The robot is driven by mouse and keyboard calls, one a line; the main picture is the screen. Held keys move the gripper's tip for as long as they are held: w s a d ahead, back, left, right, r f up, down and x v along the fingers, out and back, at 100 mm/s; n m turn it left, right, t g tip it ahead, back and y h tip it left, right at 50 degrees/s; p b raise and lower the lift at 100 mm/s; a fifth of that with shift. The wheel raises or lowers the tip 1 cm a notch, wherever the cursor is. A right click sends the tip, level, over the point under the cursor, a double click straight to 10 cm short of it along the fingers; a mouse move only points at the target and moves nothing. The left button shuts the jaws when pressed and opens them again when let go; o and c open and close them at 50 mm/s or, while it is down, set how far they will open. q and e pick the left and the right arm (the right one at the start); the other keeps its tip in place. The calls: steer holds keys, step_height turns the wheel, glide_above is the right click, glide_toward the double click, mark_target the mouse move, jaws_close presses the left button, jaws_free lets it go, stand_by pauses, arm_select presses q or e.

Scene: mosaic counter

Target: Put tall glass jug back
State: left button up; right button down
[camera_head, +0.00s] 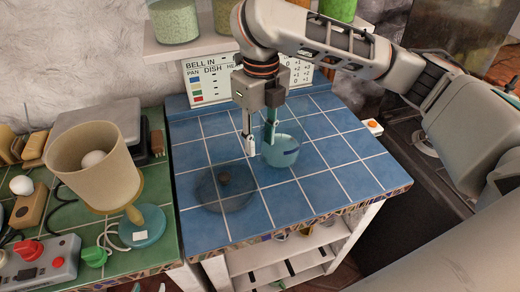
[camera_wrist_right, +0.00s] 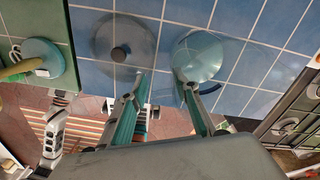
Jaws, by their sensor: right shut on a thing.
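The tall glass jug (camera_head: 283,152) is clear with a bluish tint and shows at the middle of the blue tiled counter. In the right wrist view its round glass (camera_wrist_right: 203,55) lies near one fingertip, with a faint clear outline to the right. My right gripper (camera_head: 259,148) comes down from above, shut on the jug's glass edge with one finger on each side. The fingers (camera_wrist_right: 163,88) also show in the right wrist view. I cannot tell whether the jug's base touches the tiles. My left gripper is not clearly seen.
A round glass lid with a dark knob (camera_head: 224,179) lies left of the jug. A shelf (camera_head: 205,47) with green-filled jars stands behind. A beige lamp (camera_head: 98,165) and a red-knobbed box (camera_head: 38,262) are at the left. The counter's (camera_head: 345,175) right side is clear.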

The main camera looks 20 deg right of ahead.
mark_target(260, 150)
step_height(260, 150, down, 2)
steer(key=shift+f, duration=0.2)
arm_select(q)
steer(key=shift+s+a+f+b, duration=0.15)
steer(key=shift+f+b, duration=0.15)
steer(key=shift+f, duration=0.4)
arm_select(e)
steer(key=shift+f, duration=0.45)
arm_select(q)
steer(key=shift+r, duration=0.1)
arm_select(e)
steer(key=shift+f, duration=0.1)
steer(key=c, duration=1.5)
jaws_free()
arm_select(q)
steer(key=shift+r, duration=0.15)
arm_select(e)
step_height(260, 150, up, 11)
steer(key=shift+d+f+p, duration=0.1)
steer(key=shift+p, duration=0.9)
arm_select(q)
steer(key=shift+s+a+r+y, duration=0.15)
steer(key=shift+a+r+y, duration=0.2)
steer(key=shift+a, duration=0.25)
arm_select(e)
steer(key=shift+r, duration=0.7)
